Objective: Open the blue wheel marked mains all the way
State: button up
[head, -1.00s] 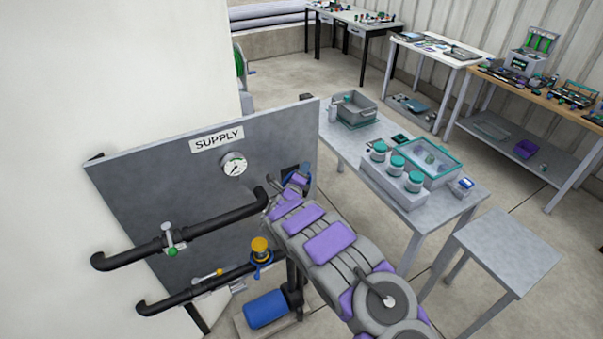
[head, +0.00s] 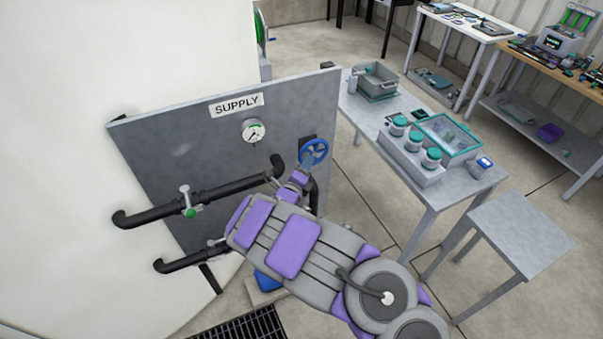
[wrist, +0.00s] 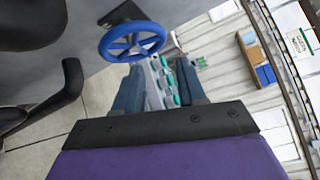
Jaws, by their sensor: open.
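The blue wheel (head: 314,153) has a round rim with spokes and sits on a dark mount at the right end of the grey supply panel (head: 170,165). No mains marking can be read. In the wrist view the wheel (wrist: 133,41) lies just beyond and left of my fingertips. My gripper (wrist: 160,70) is open, with nothing between its fingers but background. The wheel appears apart from the fingers.
Black pipes (head: 235,187) with a green-tipped valve (head: 188,208) run along the panel, below a gauge (head: 254,132). A grey table (head: 410,200) with jars and a bin stands right of the panel. A small grey stand (head: 522,235) is nearer.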

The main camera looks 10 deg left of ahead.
jog(key=v, duration=0.3)
jog(key=shift+s, duration=0.25)
